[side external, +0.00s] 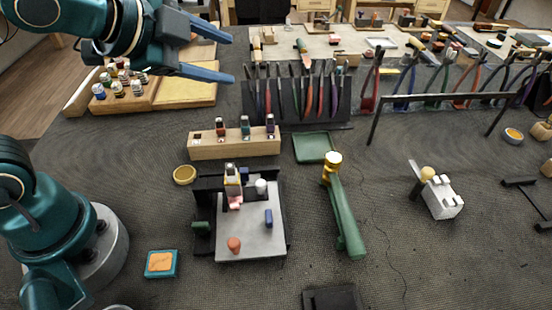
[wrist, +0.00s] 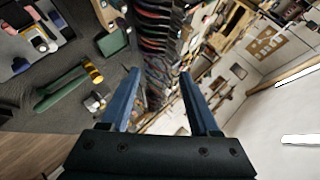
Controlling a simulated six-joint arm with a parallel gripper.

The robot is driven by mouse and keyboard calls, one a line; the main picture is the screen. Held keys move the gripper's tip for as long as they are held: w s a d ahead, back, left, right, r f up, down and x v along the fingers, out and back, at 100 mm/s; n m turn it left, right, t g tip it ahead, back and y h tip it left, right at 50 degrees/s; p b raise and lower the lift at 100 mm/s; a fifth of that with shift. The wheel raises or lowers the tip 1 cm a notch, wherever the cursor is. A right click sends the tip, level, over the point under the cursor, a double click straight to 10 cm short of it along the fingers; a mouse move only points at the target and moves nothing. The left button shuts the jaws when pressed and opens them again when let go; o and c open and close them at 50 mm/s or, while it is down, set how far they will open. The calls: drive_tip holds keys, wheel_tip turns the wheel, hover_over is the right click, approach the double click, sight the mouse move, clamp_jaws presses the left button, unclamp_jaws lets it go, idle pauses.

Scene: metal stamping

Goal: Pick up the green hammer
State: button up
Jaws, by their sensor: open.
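The green hammer (side external: 344,215) lies on the dark mat in the middle of the side view, with its brass-coloured head (side external: 332,163) at the far end and its green handle toward the front. It also shows in the wrist view (wrist: 62,89), at the left. My gripper (side external: 231,59) is high at the upper left of the side view, well away from the hammer. Its two blue fingers are apart, with nothing between them. In the wrist view the open fingers (wrist: 159,84) point toward the tool rack and the room.
A grey stamping plate (side external: 255,242) with small parts stands left of the hammer. A green tray (side external: 314,148) lies just behind its head. A white block (side external: 445,200) stands to its right. Behind are a pliers rack (side external: 300,112) and a black rail (side external: 440,98). The mat right of the handle is clear.

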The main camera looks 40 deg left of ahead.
drive_tip(key=w+d+f+m+h, duration=0.2)
drive_tip(key=w+d+m, duration=0.2)
drive_tip(key=d+m, duration=0.15)
drive_tip(key=m+g+h, duration=0.4)
drive_tip(key=m, duration=0.4)
approach(334, 188)
drive_tip(key=x, duration=0.4)
drive_tip(key=shift+w+d+f, duration=0.15)
drive_tip(key=shift+f, duration=0.05)
drive_tip(key=shift+d+f, duration=0.15)
drive_tip(key=shift+x, duration=2.3)
drive_tip(key=shift+w, duration=0.15)
clamp_jaws()
